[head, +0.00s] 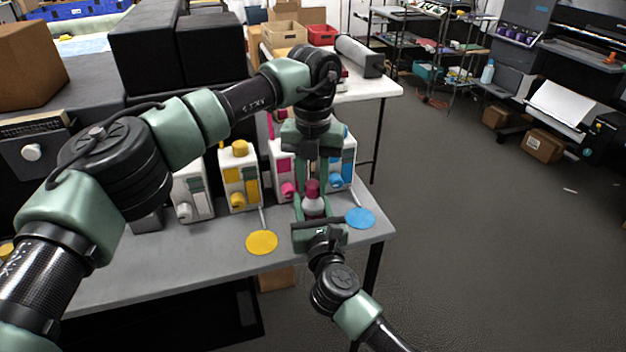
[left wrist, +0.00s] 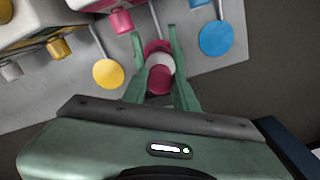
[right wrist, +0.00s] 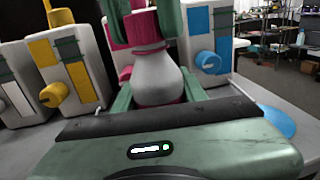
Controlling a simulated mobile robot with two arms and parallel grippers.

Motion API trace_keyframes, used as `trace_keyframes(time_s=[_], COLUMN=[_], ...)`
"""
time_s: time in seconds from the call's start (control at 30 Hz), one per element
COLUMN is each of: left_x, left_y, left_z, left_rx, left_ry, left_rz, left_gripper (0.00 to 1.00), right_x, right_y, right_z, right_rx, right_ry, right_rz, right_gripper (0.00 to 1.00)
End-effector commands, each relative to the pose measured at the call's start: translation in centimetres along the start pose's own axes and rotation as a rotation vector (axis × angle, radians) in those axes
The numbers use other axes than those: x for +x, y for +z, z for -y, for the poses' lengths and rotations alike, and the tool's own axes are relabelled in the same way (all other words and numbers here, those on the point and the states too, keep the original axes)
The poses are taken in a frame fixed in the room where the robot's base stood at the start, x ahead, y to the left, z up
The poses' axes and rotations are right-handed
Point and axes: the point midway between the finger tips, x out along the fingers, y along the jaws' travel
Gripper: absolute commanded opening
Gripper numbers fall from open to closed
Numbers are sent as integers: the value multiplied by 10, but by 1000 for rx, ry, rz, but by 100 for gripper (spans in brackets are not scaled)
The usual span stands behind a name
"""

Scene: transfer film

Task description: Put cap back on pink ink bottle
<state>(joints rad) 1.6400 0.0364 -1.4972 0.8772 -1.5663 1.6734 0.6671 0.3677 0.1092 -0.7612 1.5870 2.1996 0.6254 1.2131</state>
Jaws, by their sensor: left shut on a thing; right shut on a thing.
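The pink ink bottle (head: 313,207) stands upright near the table's front edge, with a pale body and pink base band. My right gripper (head: 312,222) is shut on its lower body; the bottle also shows in the right wrist view (right wrist: 158,78). The pink cap (head: 312,189) is directly above the bottle's neck, in line with it. My left gripper (head: 312,175) points down from above and is shut on the cap. In the right wrist view the cap (right wrist: 139,30) meets the pink collar; I cannot tell whether it is seated. Left fingers partly hide it.
White ink units with yellow (head: 239,175), pink (head: 283,160) and blue (head: 342,165) parts stand in a row behind the bottle. A yellow disc (head: 262,242) and a blue disc (head: 360,218) lie on the grey table (head: 180,262) on either side. The table's front left is clear.

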Motion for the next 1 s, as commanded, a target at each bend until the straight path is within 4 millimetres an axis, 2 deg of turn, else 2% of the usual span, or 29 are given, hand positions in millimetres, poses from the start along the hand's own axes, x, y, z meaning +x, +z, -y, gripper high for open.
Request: trace_keyframes(time_s=[0.1,0.7,0.8,0.93,0.97,1.0], left_x=[0,1,1,1,1,1], left_y=[0,1,1,1,1,1], left_z=[0,0,0,0,0,0], left_rx=[299,1806,1959,1948,1947,1947], left_ry=[0,1,1,2,2,2], left_rz=[0,0,0,0,0,0], left_gripper=[0,0,0,0,33,45], right_x=[0,0,0,0,0,0], right_y=[-1,-1,-1,-1,-1,-1], right_z=[0,0,0,0,0,0], right_rx=[0,0,0,0,0,0], right_ry=[-1,0,0,0,0,0], right_rz=[-1,-1,-1,-1,-1,-1], right_gripper=[0,0,0,0,0,0])
